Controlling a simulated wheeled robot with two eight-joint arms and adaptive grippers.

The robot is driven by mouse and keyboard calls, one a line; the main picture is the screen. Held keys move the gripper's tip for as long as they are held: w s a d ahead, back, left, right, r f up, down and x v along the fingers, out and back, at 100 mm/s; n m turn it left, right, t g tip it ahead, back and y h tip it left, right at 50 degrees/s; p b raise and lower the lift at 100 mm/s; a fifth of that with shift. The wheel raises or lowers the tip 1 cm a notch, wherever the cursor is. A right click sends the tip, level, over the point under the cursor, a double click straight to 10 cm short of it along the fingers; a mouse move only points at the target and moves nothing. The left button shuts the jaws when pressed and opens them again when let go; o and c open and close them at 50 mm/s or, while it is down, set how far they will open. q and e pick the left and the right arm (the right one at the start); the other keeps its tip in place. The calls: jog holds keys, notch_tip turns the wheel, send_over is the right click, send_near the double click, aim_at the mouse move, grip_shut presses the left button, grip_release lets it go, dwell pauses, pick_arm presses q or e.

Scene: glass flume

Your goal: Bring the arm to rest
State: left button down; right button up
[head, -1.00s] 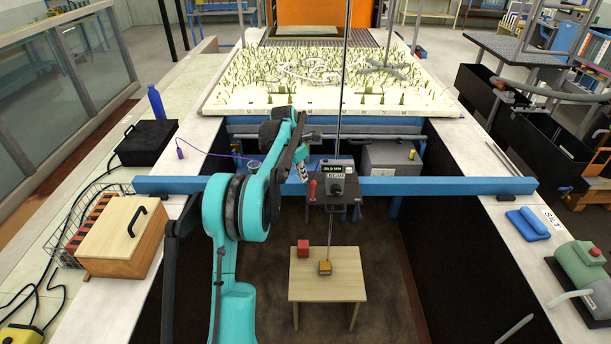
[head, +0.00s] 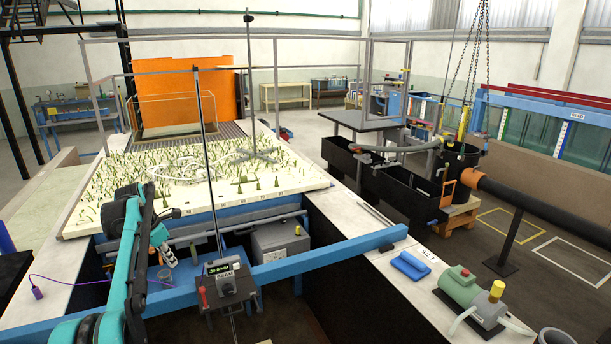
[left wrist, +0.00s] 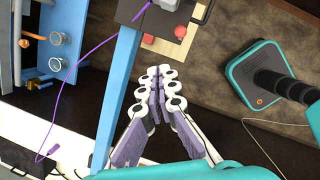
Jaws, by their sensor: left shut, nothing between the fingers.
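My left arm comes in from the left in the head view, and its gripper (head: 162,240) hangs above the blue crossbeam, to the left of the black control box (head: 230,284). In the left wrist view the left gripper's fingers (left wrist: 160,74) are together with nothing between them. The blue crossbeam (left wrist: 124,70) runs beside the fingers there, and it also spans the channel in the head view (head: 330,252). My right gripper is in neither view.
A purple cord (left wrist: 78,72) loops left of the beam. A white plant-covered bed (head: 110,205) lies behind. Blue pads (head: 411,265) and a green pump (head: 462,288) sit on the right ledge. A black tank (head: 400,200) stands farther right.

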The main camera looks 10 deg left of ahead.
pick_arm(q)
jog(key=s+d+f+m+t+y+b, duration=0.1)
jog(key=s+d+m+b, duration=0.3)
jog(key=s+d+m, duration=0.4)
jog(key=s+d+f+m+t+b, duration=0.1)
jog(key=s+d+m+b, duration=0.4)
jog(key=d, duration=0.6)
jog(key=s+d+f+m+t+b, duration=0.1)
jog(key=s+d+f+m+b, duration=0.2)
jog(key=s+d+f+m, duration=0.3)
jog(key=s+d+f+m+t+b, duration=0.1)
jog(key=s+d+f+m+b, duration=0.3)
jog(key=s+f+m, duration=0.7)
notch_tip(320, 180, down, 3)
jog(key=s+d, duration=0.2)
jog(key=shift+s+d+r, duration=0.15)
jog(key=shift+s, duration=0.25)
